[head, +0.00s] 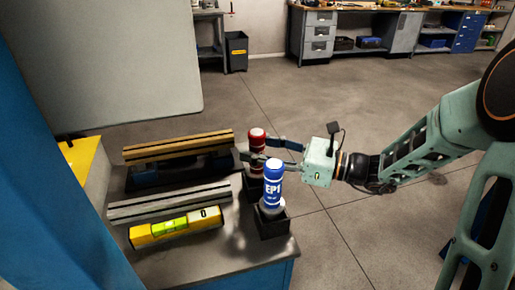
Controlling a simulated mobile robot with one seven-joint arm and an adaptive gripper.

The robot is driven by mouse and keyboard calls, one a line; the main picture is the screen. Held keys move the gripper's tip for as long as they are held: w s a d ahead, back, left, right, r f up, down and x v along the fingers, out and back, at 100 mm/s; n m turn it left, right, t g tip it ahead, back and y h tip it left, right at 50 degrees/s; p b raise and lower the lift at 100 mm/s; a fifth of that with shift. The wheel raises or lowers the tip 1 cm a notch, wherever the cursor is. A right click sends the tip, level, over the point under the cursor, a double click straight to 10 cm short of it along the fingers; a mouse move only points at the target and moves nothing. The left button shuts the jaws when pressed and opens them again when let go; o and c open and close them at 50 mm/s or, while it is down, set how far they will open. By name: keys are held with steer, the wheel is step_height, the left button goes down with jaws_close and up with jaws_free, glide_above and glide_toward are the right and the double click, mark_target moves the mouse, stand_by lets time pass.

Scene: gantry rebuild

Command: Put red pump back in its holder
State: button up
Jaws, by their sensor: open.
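The red pump (257,138) stands upright near the right edge of the bench, behind the blue bottle. Its red top shows; its lower part is partly hidden by a gripper finger. A dark holder (250,187) shows below it, and the pump appears to stand in it, though its seating is hidden. My gripper (262,150) reaches in from the right at the pump's height. Its fingers are open, one on the near side and one on the far side of the pump. I cannot tell whether either finger touches it.
A blue bottle (273,184) marked EPI stands in a black holder (271,222), close in front of my gripper. A yellow level (176,227), a grey rail (168,202) and a wooden-topped rail (178,146) lie to the left. Floor to the right is clear.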

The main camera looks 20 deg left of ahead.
steer(key=shift+r, duration=0.65)
steer(key=s+d, duration=0.1)
steer(key=d, duration=1.1)
steer(key=shift+f, duration=0.1)
